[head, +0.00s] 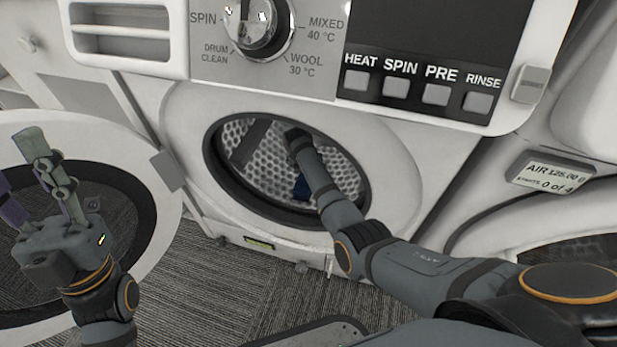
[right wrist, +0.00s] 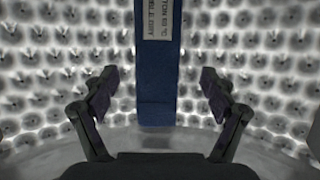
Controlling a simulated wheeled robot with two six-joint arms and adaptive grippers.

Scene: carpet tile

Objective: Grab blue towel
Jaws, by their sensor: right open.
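The blue towel (right wrist: 156,95) shows in the right wrist view as an upright blue strip with a white printed label near its top. It stands in front of the perforated drum wall. A small dark blue part of it (head: 301,187) shows in the head view inside the washer drum, partly behind my right arm. My right gripper (right wrist: 158,88) is open, with its fingers apart on either side of the strip in the picture and no visible contact. My left gripper (head: 22,172) is open and empty, outside the drum, in front of the open door.
The round drum opening (head: 214,165) surrounds my right forearm. The open washer door (head: 150,215) stands at the left. A control panel with a knob (head: 262,28) and buttons is above the opening. A second machine with a small display (head: 550,176) is at the right. Grey carpet lies below.

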